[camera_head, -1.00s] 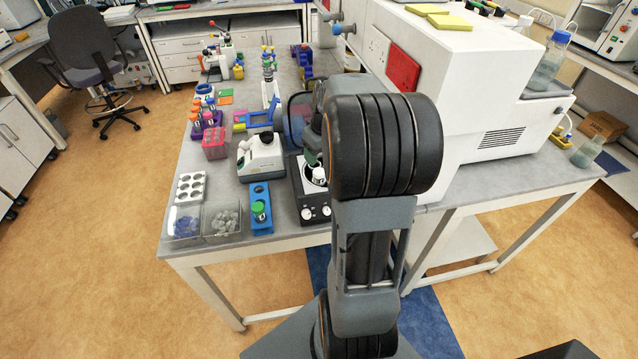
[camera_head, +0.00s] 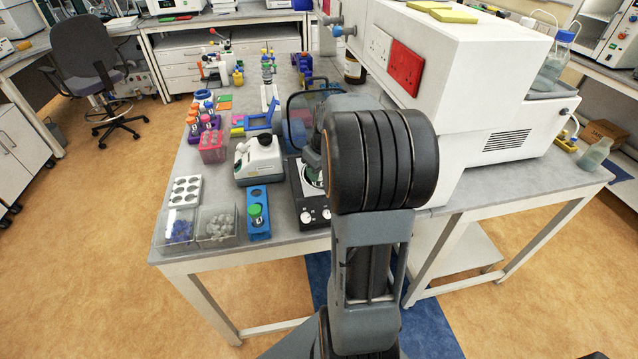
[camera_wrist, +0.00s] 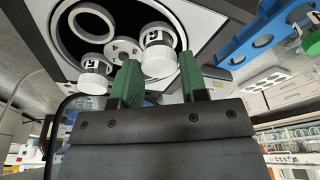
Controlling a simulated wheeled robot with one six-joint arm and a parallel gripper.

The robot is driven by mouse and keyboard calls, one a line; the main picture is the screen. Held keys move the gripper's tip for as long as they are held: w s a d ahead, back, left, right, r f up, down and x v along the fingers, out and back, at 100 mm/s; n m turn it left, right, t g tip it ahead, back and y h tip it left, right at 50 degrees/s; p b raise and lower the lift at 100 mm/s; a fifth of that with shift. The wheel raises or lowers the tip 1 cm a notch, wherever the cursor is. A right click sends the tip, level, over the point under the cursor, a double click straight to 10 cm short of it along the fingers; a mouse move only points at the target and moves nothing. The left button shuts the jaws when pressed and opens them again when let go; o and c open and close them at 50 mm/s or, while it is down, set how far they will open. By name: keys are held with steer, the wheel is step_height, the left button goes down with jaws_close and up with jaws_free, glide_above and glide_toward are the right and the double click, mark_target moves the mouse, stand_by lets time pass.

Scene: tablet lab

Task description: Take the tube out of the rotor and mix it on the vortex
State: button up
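The open centrifuge (camera_head: 296,193) stands at the table's front, partly hidden by my arm. Its rotor (camera_wrist: 122,48) shows in the wrist view, with white-capped tubes around it, one (camera_wrist: 160,52) near my fingers and another (camera_wrist: 95,72) to the left. My gripper (camera_wrist: 160,82) has two green fingers, apart, reaching toward the rotor. The nearer tube appears in line with the gap between them; I cannot tell whether they touch it. A white device with a dark top, seemingly the vortex (camera_head: 258,160), stands left of the centrifuge.
A blue rack (camera_head: 258,228) with a green-capped tube stands front left of the centrifuge. Two clear bins (camera_head: 215,238) and a white well block (camera_head: 185,190) lie farther left. The raised dark lid (camera_head: 300,112) is behind the rotor. A large white machine (camera_head: 450,90) stands right.

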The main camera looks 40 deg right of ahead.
steer(key=c, duration=0.3)
steer(key=shift+c, duration=0.2)
steer(key=shift+r, duration=0.15)
steer(key=shift+r+p, duration=2.7)
steer(key=shift+r, duration=0.9)
